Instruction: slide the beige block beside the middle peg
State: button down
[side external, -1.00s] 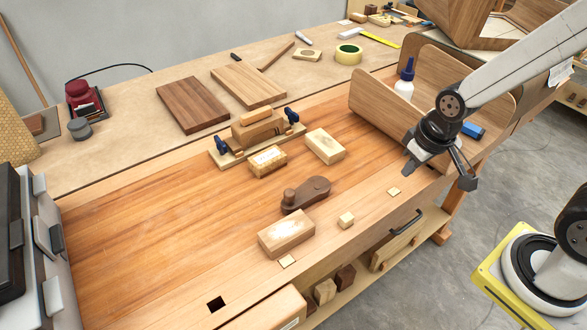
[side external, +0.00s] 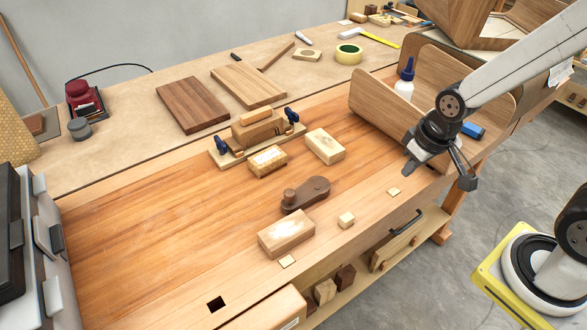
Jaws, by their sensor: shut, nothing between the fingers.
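A pale beige block (side external: 325,146) lies flat on the bench, right of the clamped wooden tool. A warmer tan block (side external: 286,233) with a whitish top patch lies nearer the front edge. A small raised square peg (side external: 346,220) stands right of the tan block, apart from it. It lies between two low square pegs, one at the right (side external: 394,191) and one in front of the tan block (side external: 287,261). My gripper (side external: 467,182) hangs at the right, over the bench's front edge by the curved wooden piece. It is shut, empty and apart from the blocks.
A dark brown wooden tool (side external: 306,193) lies behind the peg and tan block. The clamped tool (side external: 257,130) and a pale block (side external: 267,161) are farther back. The curved wooden piece (side external: 385,105) stands at the right. The left bench is clear except for a square hole (side external: 216,304).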

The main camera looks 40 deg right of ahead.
jog(key=n+g, duration=0.3)
jog(key=n, duration=1.5)
send_over(258, 254)
jog(key=a, duration=0.4)
notch_tip(258, 254, down, 2)
jog(key=f, duration=0.1)
jog(key=shift+r, duration=0.2)
notch_tip(258, 254, down, 10)
jog(key=shift+d+f, duration=0.1)
jog(key=shift+d, duration=1.9)
